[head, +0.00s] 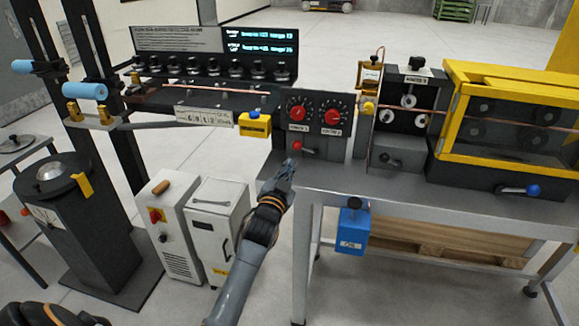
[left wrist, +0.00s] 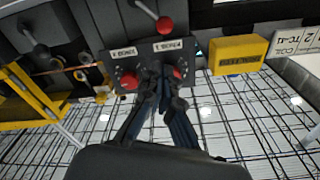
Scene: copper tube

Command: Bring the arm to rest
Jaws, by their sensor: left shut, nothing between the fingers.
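My left arm (head: 240,275) reaches up from the bottom of the head view. My left gripper (head: 289,168) is shut and empty at the front edge of the bench, close to the red-knobbed lever (head: 297,145) under the control box. Whether it touches the lever cannot be told. In the left wrist view the closed fingers (left wrist: 165,90) overlap the dark control box (left wrist: 150,55), near its two red knobs. My right gripper is not seen.
The control box (head: 315,113) with two red dials stands on the grey bench (head: 420,190). A yellow-framed guard (head: 510,70) is at right, a blue box (head: 352,230) hangs below. White cabinets (head: 215,230) and a dark pedestal (head: 75,225) stand left.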

